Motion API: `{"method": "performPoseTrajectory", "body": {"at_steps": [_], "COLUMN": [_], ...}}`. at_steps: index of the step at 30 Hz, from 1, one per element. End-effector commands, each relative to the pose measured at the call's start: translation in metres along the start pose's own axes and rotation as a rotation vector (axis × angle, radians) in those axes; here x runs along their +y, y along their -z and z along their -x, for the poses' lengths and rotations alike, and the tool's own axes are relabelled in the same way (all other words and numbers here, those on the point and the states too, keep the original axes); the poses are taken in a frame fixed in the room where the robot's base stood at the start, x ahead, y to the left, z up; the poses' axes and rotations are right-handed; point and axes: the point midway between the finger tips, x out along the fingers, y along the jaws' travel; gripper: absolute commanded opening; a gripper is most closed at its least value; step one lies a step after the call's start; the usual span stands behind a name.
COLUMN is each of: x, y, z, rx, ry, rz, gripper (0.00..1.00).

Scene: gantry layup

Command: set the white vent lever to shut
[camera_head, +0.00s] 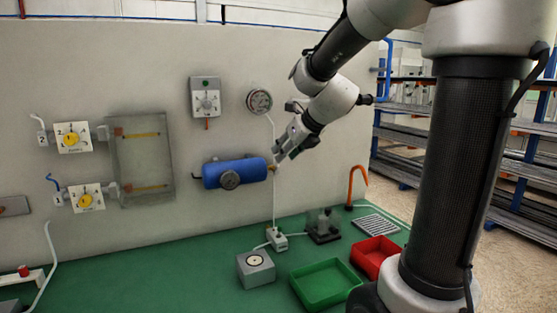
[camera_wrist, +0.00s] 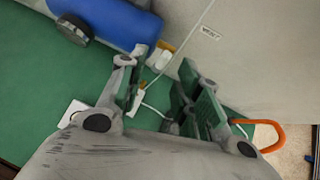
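The white vent lever (camera_wrist: 163,59) shows in the wrist view beside a brass fitting at the right end of the blue tank (camera_wrist: 118,20). In the head view the tank (camera_head: 234,172) is fixed to the wall, and the lever there is too small to make out. My gripper (camera_wrist: 161,72) is open, with one finger on each side of the lever in the wrist view. I see a gap to the right finger; I cannot tell whether the left finger touches the lever. In the head view my gripper (camera_head: 280,152) is just above the tank's right end.
A small label (camera_wrist: 211,33) is on the wall right of the lever. A round gauge (camera_head: 259,101) is on the wall above. Below, the green bench holds a grey box (camera_head: 256,275), a green tray (camera_head: 325,287), a red tray (camera_head: 376,257) and an orange hook (camera_head: 352,183).

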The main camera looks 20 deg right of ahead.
Motion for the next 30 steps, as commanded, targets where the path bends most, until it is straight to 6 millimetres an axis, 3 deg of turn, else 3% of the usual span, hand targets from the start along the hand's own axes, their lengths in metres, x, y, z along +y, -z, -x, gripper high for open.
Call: {"method": "performPoseTrajectory", "body": {"at_steps": [3, 9, 20, 23, 26, 30], "x": [0.0, 0.0, 0.001, 0.007, 0.022, 0.052], "y": [0.0, 0.001, 0.001, 0.0, 0.005, 0.036], "z": [0.025, 0.049, 0.052, 0.049, 0.032, -0.01], "rx": [-0.002, 0.001, 0.002, 0.006, 0.037, 0.143], "ry": [0.001, -0.001, -0.002, -0.014, -0.049, -0.113], "rz": [0.0, -0.001, -0.001, 0.009, 0.027, 0.072], "gripper": [0.34, 0.34, 0.34, 0.34, 0.34, 0.34]}}
